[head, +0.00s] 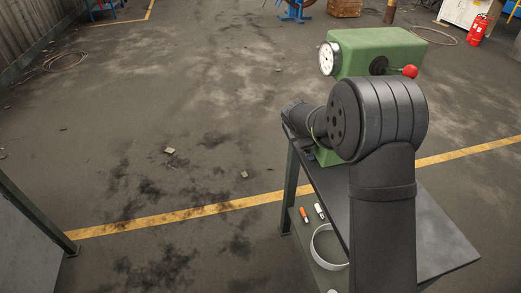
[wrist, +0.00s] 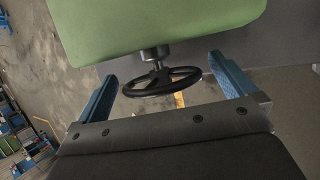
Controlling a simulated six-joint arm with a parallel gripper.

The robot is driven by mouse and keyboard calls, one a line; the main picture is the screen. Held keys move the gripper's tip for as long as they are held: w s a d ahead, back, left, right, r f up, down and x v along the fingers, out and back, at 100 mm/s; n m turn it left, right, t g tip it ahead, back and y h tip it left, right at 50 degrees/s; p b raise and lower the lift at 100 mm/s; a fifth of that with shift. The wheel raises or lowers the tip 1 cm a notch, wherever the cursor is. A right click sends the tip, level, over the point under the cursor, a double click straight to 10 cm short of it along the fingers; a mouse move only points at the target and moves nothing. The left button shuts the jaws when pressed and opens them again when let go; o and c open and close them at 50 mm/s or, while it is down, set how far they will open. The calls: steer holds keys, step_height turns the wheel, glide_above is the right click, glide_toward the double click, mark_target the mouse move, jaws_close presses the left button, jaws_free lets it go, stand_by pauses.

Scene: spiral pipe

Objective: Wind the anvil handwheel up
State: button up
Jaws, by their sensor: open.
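In the wrist view the black anvil handwheel (wrist: 163,82) hangs on a short metal shaft (wrist: 155,54) under a green machine body (wrist: 170,22). My gripper (wrist: 165,80) is open, with one blue finger on each side of the wheel and a visible gap at both sides. Nothing is held. In the head view the green machine's upper part (head: 375,48) shows a dial face and a lever with a red knob (head: 410,71). My arm hides the handwheel and my gripper there.
The machine stands on a dark bench (head: 435,245). A lower shelf holds a white ring (head: 327,246) and small tools. A red fire extinguisher (head: 478,29) and a white cabinet stand far off at the upper right. The floor to the left is mostly clear.

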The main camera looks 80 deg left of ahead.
steer(key=v, duration=1.7)
steer(key=s+a+f+m+t+h, duration=0.3)
steer(key=a+f+m+t+h, duration=0.15)
steer(key=f+t, duration=0.4)
steer(key=s+a+f+m+t, duration=0.1)
steer(key=s+f+m+t, duration=0.3)
steer(key=s, duration=0.4)
steer(key=shift+s+a+f+t, duration=0.2)
steer(key=shift+a+f+t, duration=0.25)
steer(key=shift+f, duration=0.95)
step_height(320, 180, up, 6)
steer(key=w+n+g, duration=0.2)
steer(key=n+g, duration=0.2)
steer(key=n, duration=0.5)
steer(key=shift+y, duration=0.45)
steer(key=x, duration=1.7)
steer(key=shift+d+f, duration=0.2)
steer(key=shift+d, duration=0.1)
